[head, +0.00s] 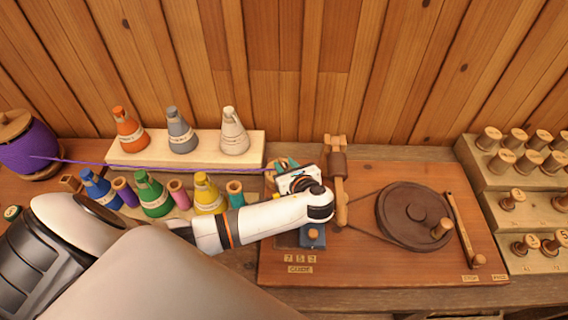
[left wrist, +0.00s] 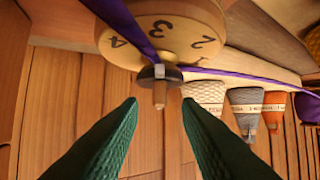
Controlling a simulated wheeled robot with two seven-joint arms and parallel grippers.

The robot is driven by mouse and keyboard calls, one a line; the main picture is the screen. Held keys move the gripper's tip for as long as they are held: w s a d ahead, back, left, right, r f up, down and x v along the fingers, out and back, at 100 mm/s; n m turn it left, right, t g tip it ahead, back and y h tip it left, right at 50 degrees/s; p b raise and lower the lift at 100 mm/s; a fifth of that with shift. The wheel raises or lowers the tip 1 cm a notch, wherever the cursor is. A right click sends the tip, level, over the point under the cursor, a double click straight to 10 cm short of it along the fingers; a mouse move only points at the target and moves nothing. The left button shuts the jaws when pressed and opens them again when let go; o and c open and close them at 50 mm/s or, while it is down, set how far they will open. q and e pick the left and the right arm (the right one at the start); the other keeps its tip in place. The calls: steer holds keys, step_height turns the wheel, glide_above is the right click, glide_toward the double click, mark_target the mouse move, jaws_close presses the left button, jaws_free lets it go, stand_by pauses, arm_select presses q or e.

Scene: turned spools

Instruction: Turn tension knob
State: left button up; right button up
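A round pale wooden knob (left wrist: 165,28) with the numerals 2, 3 and 4 shows at the top of the left wrist view. My right gripper is not in view.
Purple thread (head: 150,163) runs from a purple spool (head: 32,150) to the gripper area. Coloured cones stand on a wooden block (head: 130,151) and in front of it. A dark wheel (head: 414,215) with a crank is right; stepped spool racks (head: 490,180) stand beyond.

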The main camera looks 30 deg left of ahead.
arm_select(q)
steer(key=v, duration=1)
steer(key=shift+d, duration=0.15)
steer(key=shift+s, duration=0.15)
